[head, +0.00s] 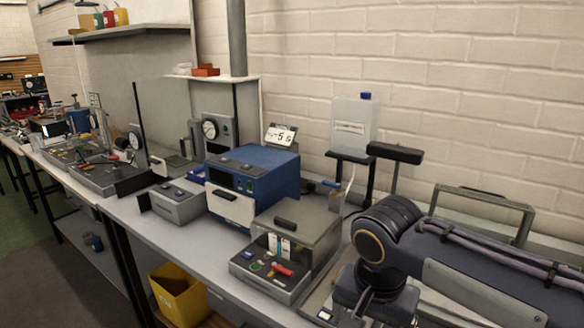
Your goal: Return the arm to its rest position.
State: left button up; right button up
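My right arm (470,262) comes in from the right edge, a dark link with cables along its top. It ends at a thick round joint near the lower right, above the bench (140,222). Below that joint, more of my arm drops toward the bottom edge. No fingertips of my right gripper can be made out. My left arm and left gripper are not in the picture. I cannot make out a sealed cylinder that I can name for certain.
A yellow bin (179,298) sits below the bench. Open floor lies at lower left.

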jog(key=s+d+f+n+t+y, duration=0.2)
jog(key=s+d+f, duration=0.2)
jog(key=s, duration=0.2)
jog(key=s+d+f+n+t+y, duration=0.2)
jog(key=s+d+f, duration=0.2)
jog(key=s, duration=0.3)
jog(key=shift+s+d+f, duration=0.15)
jog(key=shift+s+f, duration=0.1)
jog(key=shift+s, duration=0.05)
dwell(0.4)
